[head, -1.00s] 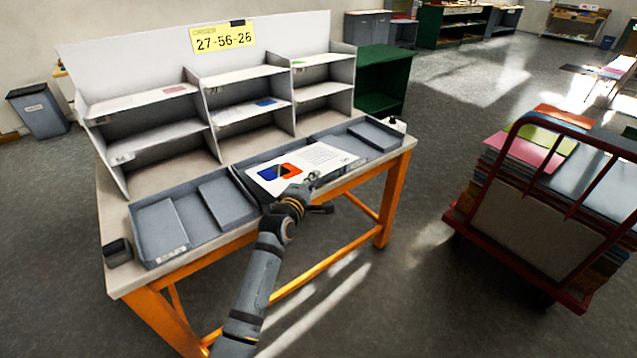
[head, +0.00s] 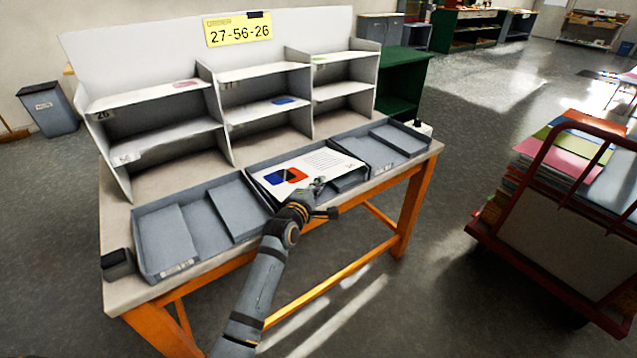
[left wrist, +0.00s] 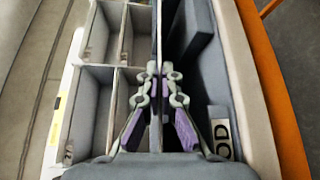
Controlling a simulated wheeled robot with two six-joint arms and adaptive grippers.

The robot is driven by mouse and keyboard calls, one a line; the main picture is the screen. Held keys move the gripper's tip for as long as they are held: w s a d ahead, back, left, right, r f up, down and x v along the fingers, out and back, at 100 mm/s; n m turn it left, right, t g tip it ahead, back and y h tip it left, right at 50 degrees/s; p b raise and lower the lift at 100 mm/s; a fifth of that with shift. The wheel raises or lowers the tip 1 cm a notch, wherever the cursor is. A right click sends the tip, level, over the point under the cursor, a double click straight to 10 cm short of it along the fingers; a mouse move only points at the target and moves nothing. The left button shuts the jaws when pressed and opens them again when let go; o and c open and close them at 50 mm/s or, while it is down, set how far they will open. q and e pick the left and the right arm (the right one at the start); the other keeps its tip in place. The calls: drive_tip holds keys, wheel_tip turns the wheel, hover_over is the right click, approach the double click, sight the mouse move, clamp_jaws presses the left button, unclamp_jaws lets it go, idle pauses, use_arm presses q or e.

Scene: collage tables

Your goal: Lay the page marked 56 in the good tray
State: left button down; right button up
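The white page (head: 318,163) has an orange and blue picture and small lines of text. My left gripper (head: 318,186) is at the page's front edge. In the left wrist view its fingertips (left wrist: 160,72) close on the page (left wrist: 159,30), which shows as a thin edge-on line. A label ending in "OD" (left wrist: 221,138) is on the tray beneath; its start is hidden. My right gripper is not in view.
A left-hand tray (head: 155,232) with inner blocks is beside it. Behind stands a rack (head: 250,98) with several shelves and a yellow 27-56-26 card (head: 238,30). A small dark box (head: 118,265) sits at the table's left corner. A loaded red cart (head: 560,230) stands right.

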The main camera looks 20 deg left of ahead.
use_arm(q)
drive_tip(key=c, duration=2)
unclamp_jaws()
drive_tip(key=shift+s+r, duration=0.1)
drive_tip(key=shift+r, duration=0.05)
drive_tip(key=o, duration=0.6)
drive_tip(key=shift+c, duration=0.2)
drive_tip(key=s+a+r, duration=0.1)
drive_tip(key=s, duration=1)
drive_tip(key=shift+s, duration=0.4)
drive_tip(key=shift+a, duration=0.1)
drive_tip(key=shift+c, duration=0.4)
